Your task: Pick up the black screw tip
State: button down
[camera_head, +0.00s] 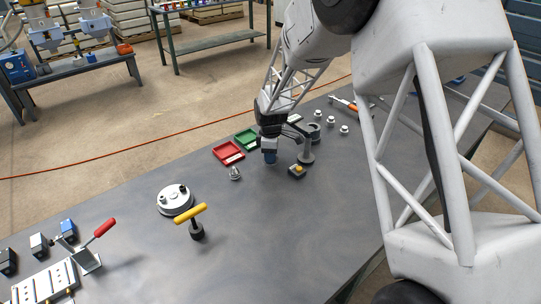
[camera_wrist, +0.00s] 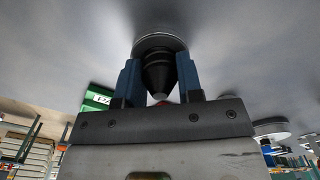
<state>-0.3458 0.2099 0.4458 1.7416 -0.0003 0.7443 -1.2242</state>
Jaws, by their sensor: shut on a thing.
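The black screw tip (camera_wrist: 158,76) shows in the wrist view as a dark ringed cone with a round silver-grey disc at its far end. My gripper (camera_wrist: 159,66) has its two blue fingers shut on the cone from both sides. In the head view, my gripper (camera_head: 270,157) points down just above the grey table, left of the small stand. The screw tip cannot be made out in the head view. Whether the disc touches the table is not clear.
A red tray (camera_head: 228,153) and a green tray (camera_head: 246,138) lie left of my gripper, with a small silver cone (camera_head: 234,173) nearby. A grey stand (camera_head: 306,156) and a yellow-buttoned box (camera_head: 297,171) are close on the right.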

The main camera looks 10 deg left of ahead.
jog(key=shift+r, duration=0.1)
jog(key=shift+r, duration=0.75)
notch_tip(320, 180, up, 2)
jog(key=shift+r, duration=0.1)
jog(key=s+d, duration=0.1)
jog(key=s, duration=0.4)
jog(key=s+d, duration=0.2)
jog(key=s, duration=0.3)
jog(key=s+d+r, duration=0.1)
jog(key=s+d, duration=0.1)
jog(key=s, duration=0.3)
jog(key=shift+d, duration=0.15)
jog(key=shift+w, duration=0.1)
jog(key=w+a+m, duration=0.1)
jog(key=w+a, duration=0.2)
jog(key=w, duration=0.1)
jog(key=w+a+m, duration=0.2)
jog(key=w+a, duration=0.1)
jog(key=w, duration=0.1)
jog(key=w+a+m, duration=0.1)
jog(key=w+a, duration=0.2)
jog(key=w, duration=0.1)
jog(key=shift+w+a, duration=0.15)
jog(key=shift+a, duration=0.2)
send_over(247, 139)
jog(key=shift+f, duration=0.7)
